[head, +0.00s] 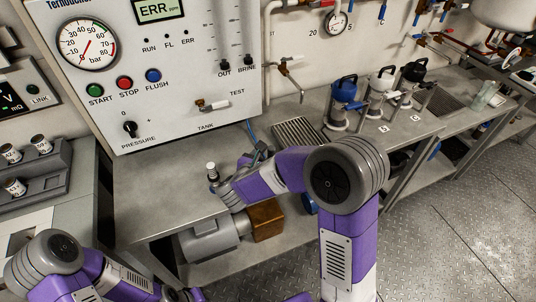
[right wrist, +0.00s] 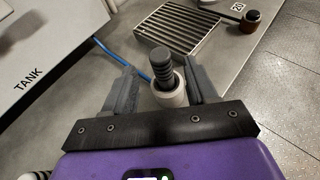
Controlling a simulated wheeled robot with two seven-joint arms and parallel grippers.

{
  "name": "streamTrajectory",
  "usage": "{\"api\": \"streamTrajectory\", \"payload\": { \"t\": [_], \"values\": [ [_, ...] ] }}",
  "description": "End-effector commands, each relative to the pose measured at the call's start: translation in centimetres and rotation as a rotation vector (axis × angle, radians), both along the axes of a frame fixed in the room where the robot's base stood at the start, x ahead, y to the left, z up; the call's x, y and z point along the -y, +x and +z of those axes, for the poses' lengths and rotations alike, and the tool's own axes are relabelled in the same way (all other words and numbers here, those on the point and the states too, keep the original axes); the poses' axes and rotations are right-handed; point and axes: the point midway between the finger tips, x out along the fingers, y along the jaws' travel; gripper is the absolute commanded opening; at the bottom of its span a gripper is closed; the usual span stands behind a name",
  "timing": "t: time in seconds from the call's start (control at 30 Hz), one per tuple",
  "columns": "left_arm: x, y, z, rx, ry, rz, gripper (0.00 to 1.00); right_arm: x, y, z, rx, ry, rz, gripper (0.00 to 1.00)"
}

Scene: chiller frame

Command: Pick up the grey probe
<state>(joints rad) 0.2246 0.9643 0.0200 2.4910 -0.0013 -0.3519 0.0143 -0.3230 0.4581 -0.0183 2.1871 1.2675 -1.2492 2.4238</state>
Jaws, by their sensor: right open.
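The grey probe (right wrist: 161,66) shows in the right wrist view as a dark grey ribbed handle standing in a pale round holder (right wrist: 172,96). My right gripper (right wrist: 162,82) is open, with one finger on each side of the probe and holder. Gaps show between the fingers and the holder. In the head view my right gripper (head: 258,156) is low over the bench beneath the test panel, and the arm hides much of that spot. I cannot make out the probe there. My left arm is at the lower left of the head view, its gripper out of frame.
A slotted drain grate (right wrist: 180,38) lies just beyond the probe, with a blue cable (right wrist: 112,52) to its left. Several lidded jugs (head: 345,95) stand farther right. The panel (head: 170,60) rises behind.

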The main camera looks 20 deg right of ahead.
Motion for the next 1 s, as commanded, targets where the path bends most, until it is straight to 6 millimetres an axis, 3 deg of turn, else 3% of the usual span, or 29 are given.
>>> {"api": "streamTrajectory", "payload": {
  "t": [0.4,0.7,1.0],
  "values": [
    [0.0,0.0,-1.1,0.000,0.000,0.000,0.00,3.7,3.7,-2.0,-0.003,-0.002,0.000,0.57],
    [0.0,0.0,-1.1,0.000,0.000,0.000,0.00,4.1,4.2,-2.1,-0.003,-0.003,0.004,0.57],
    [0.0,0.0,-1.1,0.000,0.000,0.000,0.00,4.1,4.1,-2.1,-0.002,-0.002,0.003,0.13]
  ]
}}
